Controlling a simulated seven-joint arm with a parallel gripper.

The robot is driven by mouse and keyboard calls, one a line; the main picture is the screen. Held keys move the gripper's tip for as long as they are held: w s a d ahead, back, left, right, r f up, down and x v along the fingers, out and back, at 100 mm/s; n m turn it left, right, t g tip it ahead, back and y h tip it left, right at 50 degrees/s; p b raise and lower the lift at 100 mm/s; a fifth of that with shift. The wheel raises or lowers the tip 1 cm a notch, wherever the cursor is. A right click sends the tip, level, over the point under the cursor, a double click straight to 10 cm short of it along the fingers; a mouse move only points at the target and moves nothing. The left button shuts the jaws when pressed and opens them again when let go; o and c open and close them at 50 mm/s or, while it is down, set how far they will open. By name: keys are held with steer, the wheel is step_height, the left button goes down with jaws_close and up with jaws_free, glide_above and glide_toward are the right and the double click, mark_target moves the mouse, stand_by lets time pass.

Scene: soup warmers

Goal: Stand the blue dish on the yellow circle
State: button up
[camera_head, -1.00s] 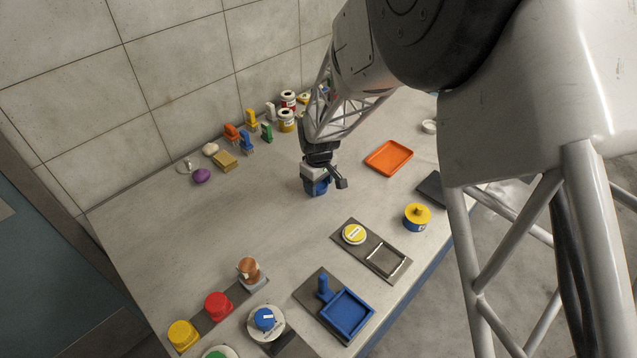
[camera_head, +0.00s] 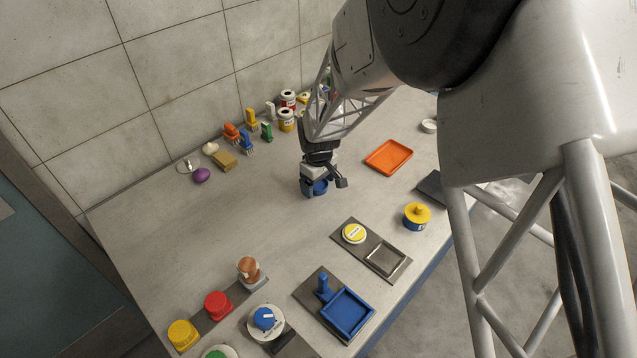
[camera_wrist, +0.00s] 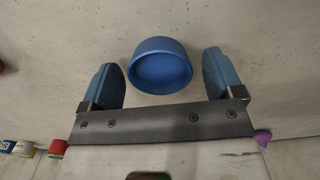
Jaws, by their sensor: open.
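The blue dish (camera_wrist: 160,66) is a small round bowl on the pale table in the wrist view. It sits between the blue-padded fingers of my gripper (camera_wrist: 163,85), with a gap on each side. My gripper is open. In the head view my gripper (camera_head: 322,187) is low over the middle of the table, and the dish (camera_head: 320,188) shows partly behind its fingers.
An orange tray (camera_head: 388,157) lies to the right. A blue tray (camera_head: 347,312), a blue dial (camera_head: 264,319), red (camera_head: 217,305) and yellow (camera_head: 182,334) knobs stand in front. A blue can with yellow top (camera_head: 417,215) is near the right edge. The left-middle table is clear.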

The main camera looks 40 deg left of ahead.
mark_target(320, 184)
step_height(320, 184, up, 12)
stand_by(0.6)
stand_by(0.5)
stand_by(0.5)
steer(key=w+d+r+m, duration=0.25)
steer(key=d+r, duration=0.25)
steer(key=d, duration=0.7)
steer(key=w+d+r+m+t, duration=0.1)
steer(key=w+d+r+m, duration=0.15)
steer(key=d+r, duration=0.7)
steer(key=w+d+r+m, duration=0.2)
steer(key=d+m, duration=0.1)
steer(key=d, duration=1.2)
steer(key=s+d+r+m, duration=0.2)
steer(key=s+d, duration=0.1)
steer(key=d, duration=0.6)
steer(key=s+d+r+m, duration=0.1)
steer(key=s+d+m, duration=0.25)
steer(key=d, duration=0.45)
steer(key=s+d+m+t, duration=0.1)
steer(key=s+d+m, duration=0.3)
steer(key=s+d, duration=0.9)
steer(key=shift+s+d+f+m+t, duration=0.25)
steer(key=shift+f+m+t, duration=0.1)
steer(key=shift+f, duration=0.1)
